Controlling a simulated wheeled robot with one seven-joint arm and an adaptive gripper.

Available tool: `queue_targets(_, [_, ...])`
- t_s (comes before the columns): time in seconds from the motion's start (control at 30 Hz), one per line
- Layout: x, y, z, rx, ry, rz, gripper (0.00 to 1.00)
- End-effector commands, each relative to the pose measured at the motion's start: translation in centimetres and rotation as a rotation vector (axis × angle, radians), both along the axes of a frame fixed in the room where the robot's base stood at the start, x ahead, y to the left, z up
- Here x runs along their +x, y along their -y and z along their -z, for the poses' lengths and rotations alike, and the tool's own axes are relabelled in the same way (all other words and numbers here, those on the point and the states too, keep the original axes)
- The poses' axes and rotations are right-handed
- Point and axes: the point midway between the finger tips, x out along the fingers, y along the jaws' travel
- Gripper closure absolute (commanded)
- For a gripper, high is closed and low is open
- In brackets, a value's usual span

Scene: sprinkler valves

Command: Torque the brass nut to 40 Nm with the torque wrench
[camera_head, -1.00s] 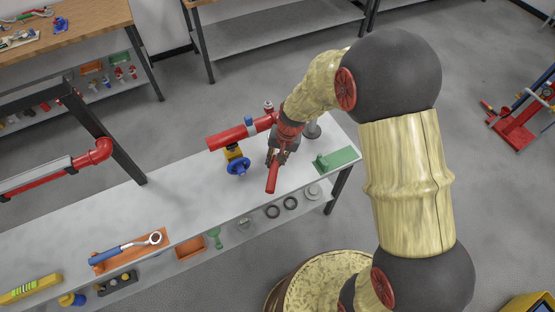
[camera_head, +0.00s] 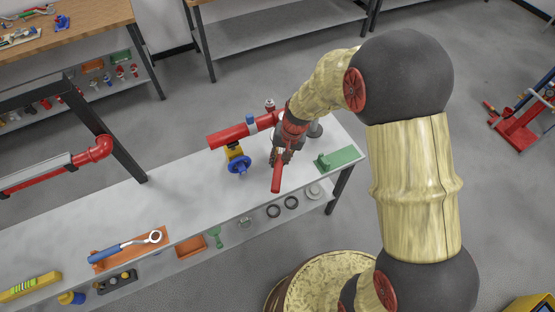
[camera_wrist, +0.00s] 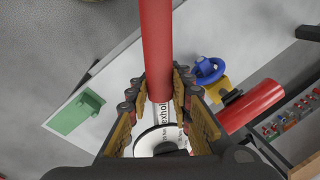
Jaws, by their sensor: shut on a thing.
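My gripper (camera_head: 281,155) is shut on a red bar (camera_head: 277,178) above the right part of the bench, just right of a blue handwheel valve. In the wrist view the red bar (camera_wrist: 156,40) runs away from between the fingers, with a white printed band and a round white-and-dark part near the palm. I cannot tell whether this is the torque wrench. A blue-handled ring wrench (camera_head: 125,246) lies on an orange tray at the bench's left. No brass nut can be made out. A red pipe (camera_head: 231,136) with a yellow valve (camera_head: 237,152) and blue handwheel (camera_head: 239,165) stands beside my gripper.
A green block-like fixture (camera_head: 338,159) stands at the bench's right end. Dark rings (camera_head: 291,202), an orange bin (camera_head: 191,245) and a green tool (camera_head: 215,236) lie along the front. A red pipe on a frame (camera_head: 40,173) stands left. The bench middle is clear.

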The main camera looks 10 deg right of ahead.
Motion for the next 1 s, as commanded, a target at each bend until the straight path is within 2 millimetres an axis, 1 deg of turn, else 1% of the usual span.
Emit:
queue_targets(0.67, [0.1, 0.2, -0.2, 0.001, 0.004, -0.014, 1.0])
queue_targets(1.0, [0.1, 0.2, -1.2, 0.001, 0.004, -0.014, 1.0])
